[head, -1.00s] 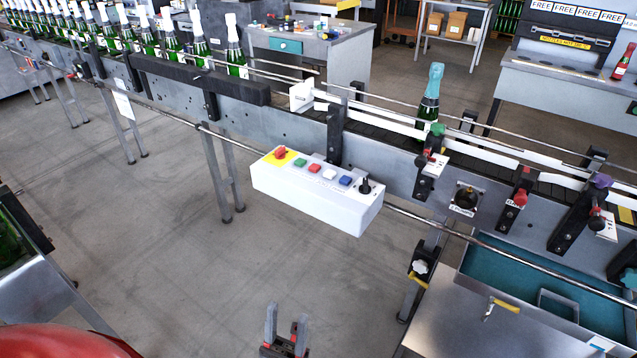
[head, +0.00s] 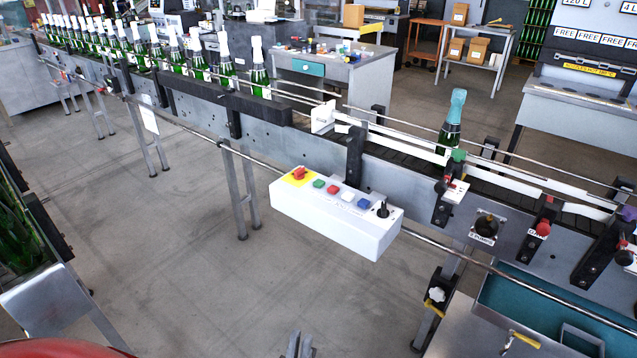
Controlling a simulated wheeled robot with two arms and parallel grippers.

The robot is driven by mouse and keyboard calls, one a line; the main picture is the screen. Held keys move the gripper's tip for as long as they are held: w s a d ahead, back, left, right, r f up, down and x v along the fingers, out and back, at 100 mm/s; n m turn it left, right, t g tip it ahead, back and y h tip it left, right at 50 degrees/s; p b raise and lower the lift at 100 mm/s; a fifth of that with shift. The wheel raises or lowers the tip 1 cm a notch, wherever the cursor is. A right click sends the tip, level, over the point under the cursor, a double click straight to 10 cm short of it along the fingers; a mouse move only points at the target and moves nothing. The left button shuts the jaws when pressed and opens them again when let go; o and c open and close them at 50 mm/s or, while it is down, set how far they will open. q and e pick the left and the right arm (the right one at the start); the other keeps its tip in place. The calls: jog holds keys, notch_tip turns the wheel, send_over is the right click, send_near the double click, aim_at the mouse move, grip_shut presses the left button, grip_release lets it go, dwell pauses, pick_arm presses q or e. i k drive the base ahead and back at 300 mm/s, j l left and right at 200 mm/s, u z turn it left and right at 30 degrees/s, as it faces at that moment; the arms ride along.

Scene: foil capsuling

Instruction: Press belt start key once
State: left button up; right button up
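The white control box (head: 335,222) is mounted on the front of the conveyor. Its sloping top carries a red mushroom button (head: 299,173) on a yellow plate, then a green key (head: 319,184), a red key (head: 333,189), a white key (head: 348,196), a blue key (head: 363,202) and a black rotary knob (head: 383,210). Their labels are too small to read. My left gripper (head: 301,345) shows only its fingertips at the bottom edge, below the box and apart from it. The tips are close together with nothing visible between them. My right gripper is not in view.
The conveyor (head: 400,175) crosses the view with several bottles at the left and one teal-foiled bottle (head: 451,124) right of centre. A guide rod (head: 455,251) runs along its front. A teal tray (head: 530,305) stands lower right. The floor below the box is clear.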

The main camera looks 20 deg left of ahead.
aim_at(318, 183)
jog(key=i+j+u, duration=0.25)
jog(key=i+j, duration=0.15)
jog(key=i+j+u, duration=0.25)
jog(key=i, duration=0.2)
jog(key=i+j+u, duration=0.25)
jog(key=i, duration=0.2)
